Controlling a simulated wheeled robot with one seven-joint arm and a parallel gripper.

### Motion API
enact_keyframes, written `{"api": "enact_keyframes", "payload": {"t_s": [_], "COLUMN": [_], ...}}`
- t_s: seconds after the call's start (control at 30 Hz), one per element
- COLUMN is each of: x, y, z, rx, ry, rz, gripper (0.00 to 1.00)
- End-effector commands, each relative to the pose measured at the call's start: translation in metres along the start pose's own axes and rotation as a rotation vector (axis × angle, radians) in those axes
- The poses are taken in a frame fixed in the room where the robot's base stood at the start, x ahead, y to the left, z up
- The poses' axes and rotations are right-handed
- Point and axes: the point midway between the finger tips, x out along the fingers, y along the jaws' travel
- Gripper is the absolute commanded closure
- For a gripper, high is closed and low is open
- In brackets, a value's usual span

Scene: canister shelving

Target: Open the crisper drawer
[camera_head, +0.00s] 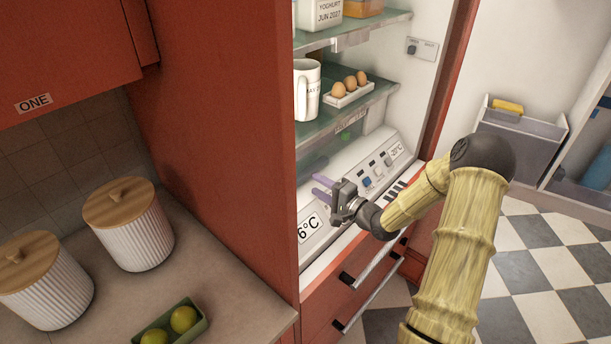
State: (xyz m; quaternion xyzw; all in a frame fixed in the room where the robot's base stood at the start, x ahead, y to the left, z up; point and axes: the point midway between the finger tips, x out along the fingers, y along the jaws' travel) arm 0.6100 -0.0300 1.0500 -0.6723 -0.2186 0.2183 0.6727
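The open fridge compartment holds glass shelves. A small label (350,122) with writing too small to read sits at the lower shelf's front edge. Below it is a recessed space with a greenish shape (314,165), partly hidden by the red side panel. I cannot tell for sure which part is the crisper drawer, nor see its handle. My gripper (317,186) is in front of this lower space, above the sloped control panel (375,165). Its two purple fingers point left into the fridge, are apart and hold nothing visible. Contact is unclear.
A white mug (306,90) and an egg tray (348,94) stand on the lower glass shelf. Red drawers with dark-ended handles (372,262) are below. Canisters (128,222) and a green fruit tray (172,326) occupy the left counter. Checkered floor (540,265) is clear at right.

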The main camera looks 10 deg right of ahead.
Motion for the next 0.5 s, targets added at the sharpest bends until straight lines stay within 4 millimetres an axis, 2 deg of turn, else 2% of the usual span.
{"api": "enact_keyframes", "payload": {"t_s": [0.1, 0.3, 0.5], "x": [0.022, 0.05, 0.058], "y": [-0.002, -0.001, 0.0], "z": [0.001, 0.0, 0.0], "rx": [-0.001, -0.001, 0.0], "ry": [-0.003, -0.002, 0.001], "rz": [0.0, 0.0, 0.001], "gripper": [0.6, 0.6, 0.6]}}
